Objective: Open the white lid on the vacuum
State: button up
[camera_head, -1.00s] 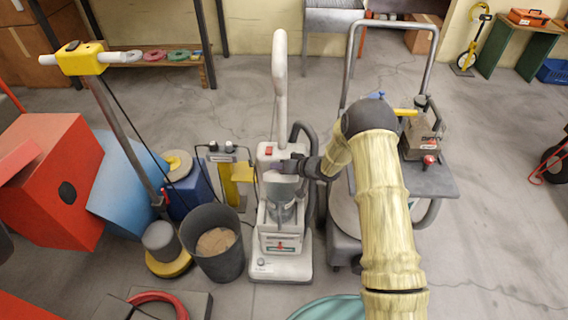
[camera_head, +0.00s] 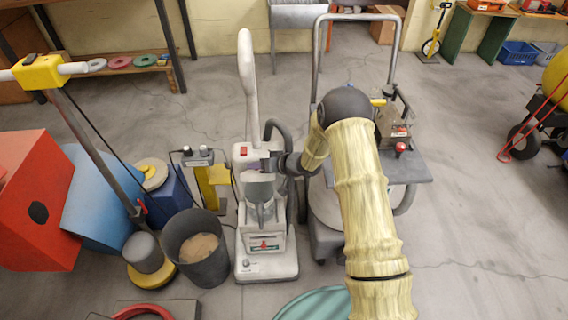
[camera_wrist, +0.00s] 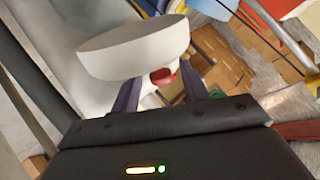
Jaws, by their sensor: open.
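The white upright vacuum (camera_head: 265,262) stands on the floor near the middle of the head view, its tall handle up and a red switch on its body. Its pale lid (camera_head: 259,190) shows at mid-body above a grey cup; whether it is raised is unclear. In the wrist view the white lid (camera_wrist: 135,50) is a thick rounded disc just ahead of my fingers, with a small red part (camera_wrist: 162,76) at its near edge. My gripper (camera_wrist: 168,90) is open, its dark fingers either side of that red part. Contact cannot be told. In the head view my wrist reaches the vacuum from the right.
A grey bin (camera_head: 203,252) and a yellow-based floor machine (camera_head: 152,274) stand left of the vacuum. A wheeled machine with a tubular handle (camera_head: 318,75) stands close on the right, beneath my arm. Open floor lies further right.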

jog(key=p+v, duration=0.2)
jog(key=v, duration=1.3)
jog(key=shift+s+r, duration=0.2)
jog(key=shift+s, duration=0.05)
jog(key=shift+d, duration=0.1)
jog(key=shift+c, duration=0.3)
